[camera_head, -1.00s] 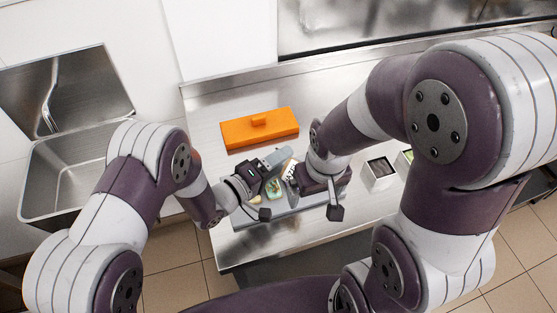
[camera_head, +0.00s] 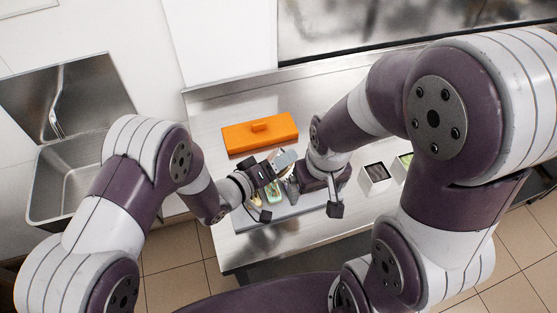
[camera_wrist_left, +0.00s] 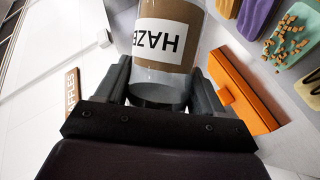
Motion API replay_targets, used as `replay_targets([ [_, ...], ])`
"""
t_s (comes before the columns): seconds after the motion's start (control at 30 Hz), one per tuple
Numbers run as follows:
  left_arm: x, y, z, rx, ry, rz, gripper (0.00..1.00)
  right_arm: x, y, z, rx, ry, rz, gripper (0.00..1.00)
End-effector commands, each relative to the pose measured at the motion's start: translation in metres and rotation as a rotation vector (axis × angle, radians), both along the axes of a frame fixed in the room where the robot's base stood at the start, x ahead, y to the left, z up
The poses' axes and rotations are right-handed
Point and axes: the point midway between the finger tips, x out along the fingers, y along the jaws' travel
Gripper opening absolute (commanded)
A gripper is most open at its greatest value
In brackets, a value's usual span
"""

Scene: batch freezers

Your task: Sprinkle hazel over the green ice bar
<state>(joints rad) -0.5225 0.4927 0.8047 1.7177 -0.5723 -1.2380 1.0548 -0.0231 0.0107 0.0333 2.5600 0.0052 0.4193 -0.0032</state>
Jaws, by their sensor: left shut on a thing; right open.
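My left gripper (camera_head: 275,181) is shut on the hazel jar (camera_wrist_left: 165,45), a clear container with brown contents and a white label reading "HAZE", upside down in the left wrist view. The jar's far end is out of that frame. The green ice bar (camera_wrist_left: 283,48) lies at the upper right of the left wrist view with several brown bits on it. In the head view the green bar (camera_head: 274,191) is partly hidden under my left gripper. My right gripper (camera_head: 325,194) is open, close to the right of my left gripper; nothing shows in it.
An orange block-like box (camera_head: 260,134) with a raised knob lies behind the grippers. A purple bar (camera_wrist_left: 257,14) lies beside the green one. A white container with dark contents (camera_head: 376,177) stands to the right. A sink (camera_head: 65,170) is at left. The counter's front right is clear.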

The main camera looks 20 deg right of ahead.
Motion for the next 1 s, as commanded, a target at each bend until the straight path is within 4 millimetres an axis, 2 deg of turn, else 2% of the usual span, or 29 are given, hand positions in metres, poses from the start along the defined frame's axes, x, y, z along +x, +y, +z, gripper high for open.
replay_targets([
  [0.27, 0.000, -0.001, 0.004, 0.018, -0.020, 0.000, 0.36, 0.000, 0.000, 0.004, 0.000, 0.000, 0.000, 0.94],
  [0.53, -0.001, -0.001, 0.023, 0.214, -0.203, -0.002, 0.36, 0.000, 0.000, 0.022, 0.000, 0.000, 0.000, 0.94],
  [0.7, 0.000, 0.000, 0.025, 0.287, -0.269, -0.001, 0.36, 0.000, 0.000, 0.023, 0.000, 0.000, 0.000, 0.94],
  [1.0, 0.000, -0.001, 0.027, 0.314, -0.297, -0.001, 0.36, 0.000, 0.000, 0.024, 0.000, 0.000, 0.000, 0.94],
])
